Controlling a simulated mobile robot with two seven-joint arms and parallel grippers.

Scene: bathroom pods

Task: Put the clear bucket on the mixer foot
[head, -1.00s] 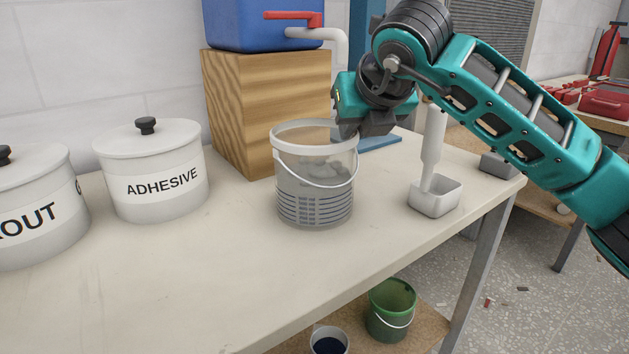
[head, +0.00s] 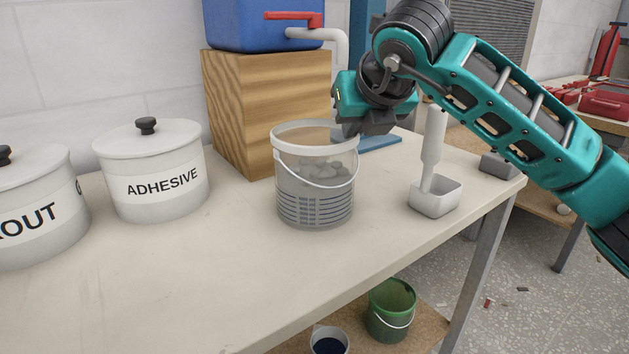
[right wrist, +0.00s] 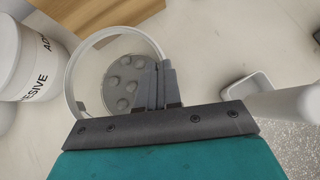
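The clear bucket (head: 315,205), with a white rim, wire handle and grey lumps inside, stands upright on the table. It also shows from above in the right wrist view (right wrist: 90,62). My right gripper (head: 348,130) is at the right side of its rim. In the right wrist view its fingers (right wrist: 158,85) are close together at the rim, seemingly pinching the bucket wall. A blue flat foot (head: 382,143) with a blue upright behind, seemingly the mixer's, lies behind the gripper, partly hidden by it. My left gripper is not in view.
A wooden block (head: 235,125) carrying a blue tank (head: 255,25) with a red-handled tap stands behind the bucket. A white adhesive canister (head: 150,185) is left. A white tray (head: 436,200) with an upright handle is right. The table front is clear.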

